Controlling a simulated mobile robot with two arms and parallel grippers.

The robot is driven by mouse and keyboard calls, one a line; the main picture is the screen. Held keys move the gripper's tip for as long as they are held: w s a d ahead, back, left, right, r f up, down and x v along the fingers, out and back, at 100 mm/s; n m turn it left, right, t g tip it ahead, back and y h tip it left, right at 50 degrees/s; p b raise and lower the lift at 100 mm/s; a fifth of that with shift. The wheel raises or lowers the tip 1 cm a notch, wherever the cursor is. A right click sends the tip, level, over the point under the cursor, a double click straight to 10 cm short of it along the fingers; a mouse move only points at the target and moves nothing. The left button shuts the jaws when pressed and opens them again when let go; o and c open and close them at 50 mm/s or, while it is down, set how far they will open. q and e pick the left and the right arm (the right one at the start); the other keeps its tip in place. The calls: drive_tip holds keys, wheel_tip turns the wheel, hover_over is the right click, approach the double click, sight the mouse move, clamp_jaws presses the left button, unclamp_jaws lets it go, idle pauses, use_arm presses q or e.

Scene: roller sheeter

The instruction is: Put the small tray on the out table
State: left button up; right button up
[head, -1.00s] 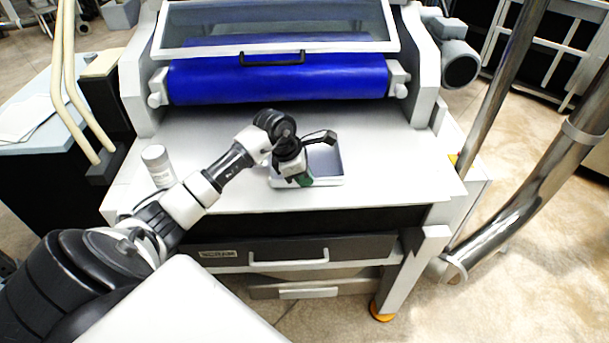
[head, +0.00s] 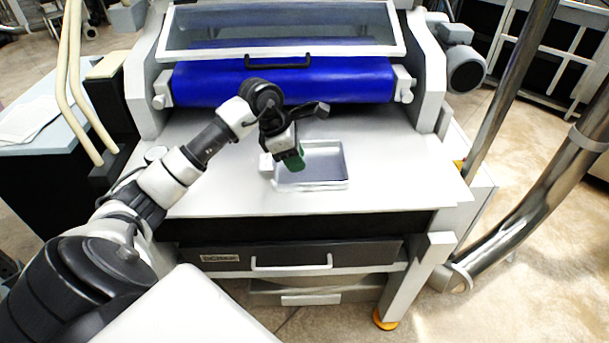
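The small tray (head: 320,168), a shallow grey-silver tray with a pale rim, appears to lie flat on the white out table (head: 400,170) in front of the blue roller. My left gripper (head: 290,162) points down at the tray's left side, with a green part at its tip over or beside the left rim. It hides that edge, so I cannot tell whether its fingers touch or grip the tray. My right gripper is out of view.
The blue roller (head: 280,80) and its clear guard stand behind the tray. The table right of the tray is clear. A scrap drawer (head: 290,257) sits below the table edge.

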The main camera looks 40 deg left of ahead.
use_arm(q)
drive_tip(key=shift+v, duration=2.05)
drive_tip(key=shift+d, duration=0.1)
